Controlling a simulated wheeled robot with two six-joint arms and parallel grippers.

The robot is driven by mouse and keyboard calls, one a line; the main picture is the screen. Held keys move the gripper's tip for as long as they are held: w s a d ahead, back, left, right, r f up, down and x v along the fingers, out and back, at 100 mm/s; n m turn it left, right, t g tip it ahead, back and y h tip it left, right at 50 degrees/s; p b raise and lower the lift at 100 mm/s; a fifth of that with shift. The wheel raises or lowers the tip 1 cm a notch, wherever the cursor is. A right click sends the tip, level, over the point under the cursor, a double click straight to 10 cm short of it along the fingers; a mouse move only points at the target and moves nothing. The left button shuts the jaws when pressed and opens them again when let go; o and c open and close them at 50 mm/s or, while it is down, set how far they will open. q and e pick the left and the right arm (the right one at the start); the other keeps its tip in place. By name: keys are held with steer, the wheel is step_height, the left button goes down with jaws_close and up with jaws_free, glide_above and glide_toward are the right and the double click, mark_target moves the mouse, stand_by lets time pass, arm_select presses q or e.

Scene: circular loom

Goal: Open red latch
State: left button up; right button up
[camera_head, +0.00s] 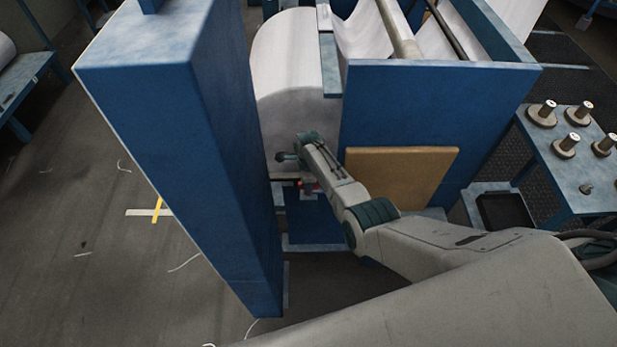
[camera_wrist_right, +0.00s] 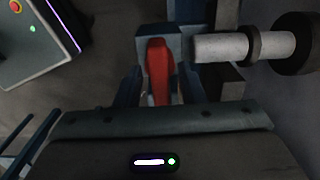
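The red latch (camera_wrist_right: 158,66) shows in the right wrist view, upright in the picture against a blue-grey block (camera_wrist_right: 181,44). My right gripper (camera_wrist_right: 160,84) has one dark finger on each side of the latch's lower part, and the fingers are apart. I cannot tell whether either finger touches the latch. In the head view my right arm reaches between the blue posts to the loom, and the right gripper (camera_head: 307,189) is small and partly hidden there. A small spot of red shows beside it. My left gripper is not in view.
A tall blue post (camera_head: 180,130) stands close left of my right arm. A blue side panel (camera_head: 430,105) with a tan board (camera_head: 400,176) is to the right. A pale shaft (camera_wrist_right: 222,47) lies right of the latch. A spool table (camera_head: 570,165) stands far right.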

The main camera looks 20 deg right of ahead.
step_height(320, 180, up, 7)
steer(key=p, duration=0.7)
steer(key=shift+r, duration=0.15)
steer(key=shift+f, duration=0.25)
